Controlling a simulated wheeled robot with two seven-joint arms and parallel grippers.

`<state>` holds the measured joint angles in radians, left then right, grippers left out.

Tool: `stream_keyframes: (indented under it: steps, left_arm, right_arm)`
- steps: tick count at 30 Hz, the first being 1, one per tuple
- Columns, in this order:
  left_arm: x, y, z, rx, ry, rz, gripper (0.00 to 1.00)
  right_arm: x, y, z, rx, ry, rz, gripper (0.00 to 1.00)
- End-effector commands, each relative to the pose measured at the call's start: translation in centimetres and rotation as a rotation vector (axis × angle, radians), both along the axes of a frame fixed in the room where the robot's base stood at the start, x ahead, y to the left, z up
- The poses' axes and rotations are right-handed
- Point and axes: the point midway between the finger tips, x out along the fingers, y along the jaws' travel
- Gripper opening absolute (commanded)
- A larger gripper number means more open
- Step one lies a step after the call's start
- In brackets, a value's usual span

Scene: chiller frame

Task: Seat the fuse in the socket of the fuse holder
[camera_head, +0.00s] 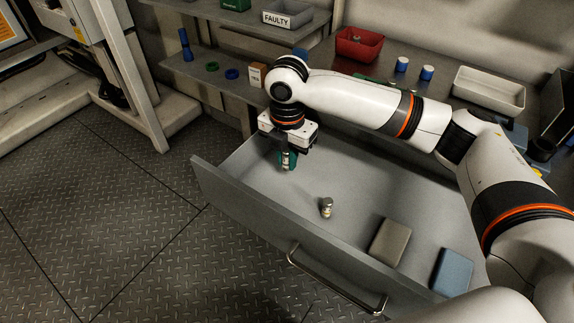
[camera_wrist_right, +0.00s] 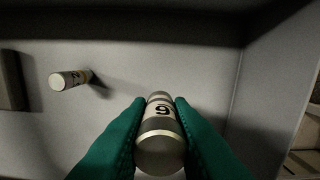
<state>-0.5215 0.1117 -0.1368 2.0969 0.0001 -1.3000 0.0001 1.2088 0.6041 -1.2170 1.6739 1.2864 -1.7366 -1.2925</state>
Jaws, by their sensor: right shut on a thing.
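My right gripper (camera_head: 287,162) is shut on a fuse, a silver cylinder with a pale band, inside the left end of the open drawer. In the right wrist view the held fuse (camera_wrist_right: 160,130) sits between the green fingers, its round end toward the camera and a dark digit, 6 or 9, on its band. A second fuse (camera_head: 326,208) stands on the drawer floor to the right; it also shows in the right wrist view (camera_wrist_right: 70,79), apart from the fingers. I cannot make out the fuse holder or its socket. My left gripper is not in view.
The drawer (camera_head: 247,213) has raised walls and a front handle (camera_head: 335,285). A brown-grey block (camera_head: 390,242) and a blue block (camera_head: 453,271) lie at its right. Behind are a red bin (camera_head: 358,46), a white tray (camera_head: 488,91) and a FAULTY bin (camera_head: 287,16). Mid-drawer floor is mostly clear.

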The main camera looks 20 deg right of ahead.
Motion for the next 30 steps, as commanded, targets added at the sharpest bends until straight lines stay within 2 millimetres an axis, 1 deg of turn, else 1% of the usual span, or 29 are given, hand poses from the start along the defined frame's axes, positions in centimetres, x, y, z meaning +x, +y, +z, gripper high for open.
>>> stream_keyframes:
  steps: [1,3,8,11,14,17,30]
  left_arm:
    - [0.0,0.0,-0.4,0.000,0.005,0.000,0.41]
    - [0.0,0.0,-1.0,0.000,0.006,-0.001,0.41]
    - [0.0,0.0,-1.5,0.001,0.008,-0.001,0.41]
    - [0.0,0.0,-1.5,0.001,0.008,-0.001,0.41]
    - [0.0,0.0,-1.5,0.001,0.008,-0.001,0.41]
    - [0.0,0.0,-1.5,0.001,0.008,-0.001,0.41]
    - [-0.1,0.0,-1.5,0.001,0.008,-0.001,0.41]
  right_arm:
    - [0.0,0.0,0.7,0.001,-0.001,0.000,0.00]
    - [0.0,0.1,1.3,0.002,-0.001,0.000,0.00]
    - [0.0,0.0,1.7,0.001,0.001,-0.006,0.00]
    - [-0.2,-0.1,1.7,0.001,0.001,-0.052,0.00]
    - [-0.4,-0.3,1.7,0.001,0.000,-0.162,0.00]
    - [-0.8,-0.7,1.7,0.002,0.000,-0.332,0.00]
    - [-3.1,-2.2,1.9,0.004,0.001,-1.211,0.00]
